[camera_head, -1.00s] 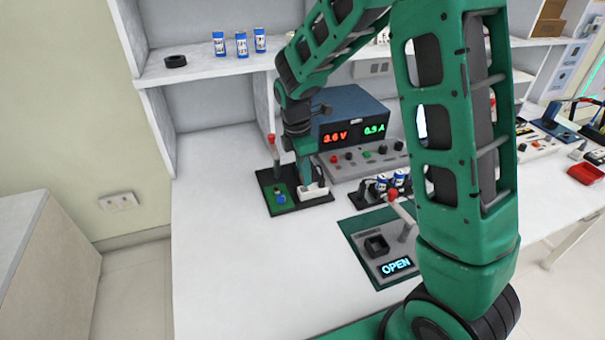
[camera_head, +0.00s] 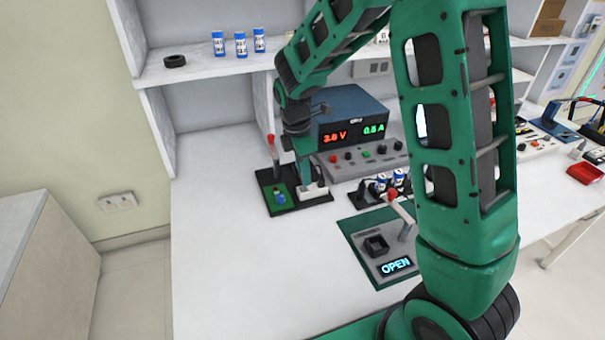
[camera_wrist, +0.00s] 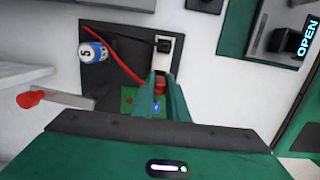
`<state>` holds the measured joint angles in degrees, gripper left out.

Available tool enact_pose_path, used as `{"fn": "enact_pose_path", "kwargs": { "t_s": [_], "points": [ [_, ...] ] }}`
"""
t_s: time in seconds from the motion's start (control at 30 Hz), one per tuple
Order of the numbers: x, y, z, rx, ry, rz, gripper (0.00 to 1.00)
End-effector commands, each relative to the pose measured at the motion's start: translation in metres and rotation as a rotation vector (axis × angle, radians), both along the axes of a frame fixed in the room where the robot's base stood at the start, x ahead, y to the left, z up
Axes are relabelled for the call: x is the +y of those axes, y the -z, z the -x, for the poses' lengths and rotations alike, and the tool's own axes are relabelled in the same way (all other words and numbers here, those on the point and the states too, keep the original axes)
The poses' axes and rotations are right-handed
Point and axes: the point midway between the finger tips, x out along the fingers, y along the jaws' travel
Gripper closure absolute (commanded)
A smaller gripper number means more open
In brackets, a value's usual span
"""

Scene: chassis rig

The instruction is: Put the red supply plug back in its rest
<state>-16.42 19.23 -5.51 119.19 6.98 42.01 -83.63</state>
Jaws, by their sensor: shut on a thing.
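The red supply plug (camera_wrist: 159,84) is between the fingertips of my gripper (camera_wrist: 161,88) in the wrist view, and a red cable (camera_wrist: 124,64) runs from it to the upper left. The gripper is shut on the plug. The fingers hide where the red plug's tip meets what lies below. In the head view my gripper (camera_head: 305,180) is low over the black base, beside the white block (camera_head: 316,192).
A lever with a red knob (camera_head: 271,141) and a blue-topped cell (camera_wrist: 93,50) stand close to the gripper. The power supply (camera_head: 350,116) is behind it. A panel reading OPEN (camera_head: 397,266) is at front right. The front left bench (camera_head: 225,265) is clear.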

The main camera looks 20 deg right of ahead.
Motion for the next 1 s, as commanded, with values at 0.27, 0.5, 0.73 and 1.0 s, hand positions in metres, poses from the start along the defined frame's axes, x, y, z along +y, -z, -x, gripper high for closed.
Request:
{"fn": "enact_pose_path", "kwargs": {
  "t_s": [0.27,0.5,0.73,1.0],
  "points": [
    [0.000,0.004,0.000,0.000,0.000,0.000,1.00],
    [0.000,0.009,0.000,0.000,0.000,0.000,1.00],
    [0.000,0.013,0.000,0.001,0.000,0.000,1.00],
    [0.000,0.019,0.000,0.000,0.000,0.000,1.00]
  ]
}}
